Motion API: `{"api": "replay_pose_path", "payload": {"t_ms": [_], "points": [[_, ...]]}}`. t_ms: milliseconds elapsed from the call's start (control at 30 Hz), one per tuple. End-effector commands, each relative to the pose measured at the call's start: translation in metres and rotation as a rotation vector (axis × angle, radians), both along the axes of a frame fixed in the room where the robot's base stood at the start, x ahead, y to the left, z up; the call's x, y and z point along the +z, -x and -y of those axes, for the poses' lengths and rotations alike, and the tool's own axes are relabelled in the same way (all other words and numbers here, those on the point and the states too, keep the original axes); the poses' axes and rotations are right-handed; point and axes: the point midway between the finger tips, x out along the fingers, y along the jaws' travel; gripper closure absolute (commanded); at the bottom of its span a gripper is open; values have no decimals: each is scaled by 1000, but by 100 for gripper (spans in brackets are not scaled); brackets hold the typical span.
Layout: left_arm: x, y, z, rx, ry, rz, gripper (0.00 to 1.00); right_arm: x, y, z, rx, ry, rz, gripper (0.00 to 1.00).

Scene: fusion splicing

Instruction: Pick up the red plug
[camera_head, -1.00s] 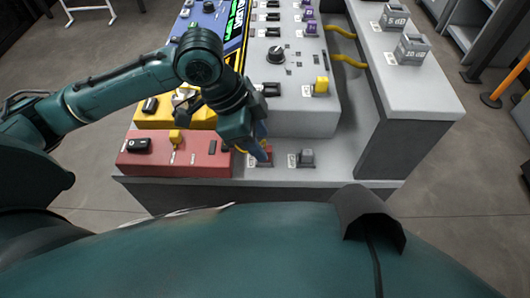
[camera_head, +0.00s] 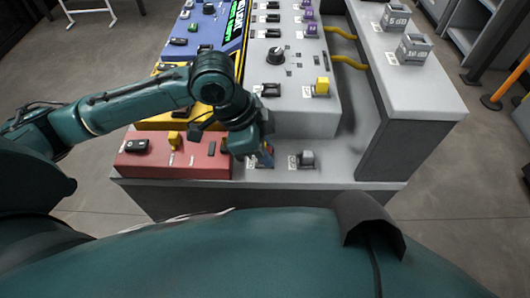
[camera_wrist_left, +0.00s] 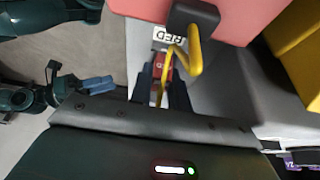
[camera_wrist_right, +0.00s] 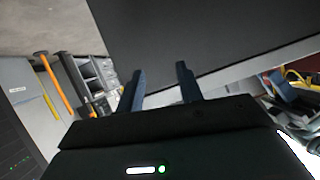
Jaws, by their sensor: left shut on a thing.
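The red plug (camera_wrist_left: 158,66) shows in the left wrist view between my left fingers, next to a white label reading RED (camera_wrist_left: 167,38). In the head view my left gripper (camera_head: 262,159) points down at the low grey ledge, just right of the red box; the plug is mostly hidden there. My right gripper (camera_wrist_right: 162,82) shows in the right wrist view with its fingers apart and nothing between them.
A grey plug (camera_head: 306,158) sits on the ledge to the right. The grey console (camera_head: 310,110) rises behind. The ledge (camera_head: 360,172) is clear further right.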

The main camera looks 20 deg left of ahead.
Motion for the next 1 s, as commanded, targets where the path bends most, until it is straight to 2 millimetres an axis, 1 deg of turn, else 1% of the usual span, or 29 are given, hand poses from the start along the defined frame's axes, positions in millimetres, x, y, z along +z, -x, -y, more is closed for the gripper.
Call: {"api": "replay_pose_path", "payload": {"t_ms": [267, 367, 467, 667, 800, 900, 1000], "points": [[0, 0, 0, 0, 0, 1, 100, -1, 0, 0, 0, 0, -1, 64], [4, 0, 0, 0, 1, 1, 100, 0, 0, 0, 0, 1, -2, 64], [16, -1, 0, 0, 2, 5, 100, 2, 0, 0, 1, 0, -7, 64], [58, -1, 0, -1, 1, 6, 100, -1, 0, -3, 9, 2, -39, 64], [83, -1, 1, -1, 2, 4, 100, 3, -4, -3, 12, 11, -33, 64], [94, -1, 0, -1, 1, 2, 100, 5, -4, -3, 12, 16, -30, 64], [100, -1, 0, 0, 1, 1, 100, 5, -4, -3, 13, 20, -31, 64]]}}
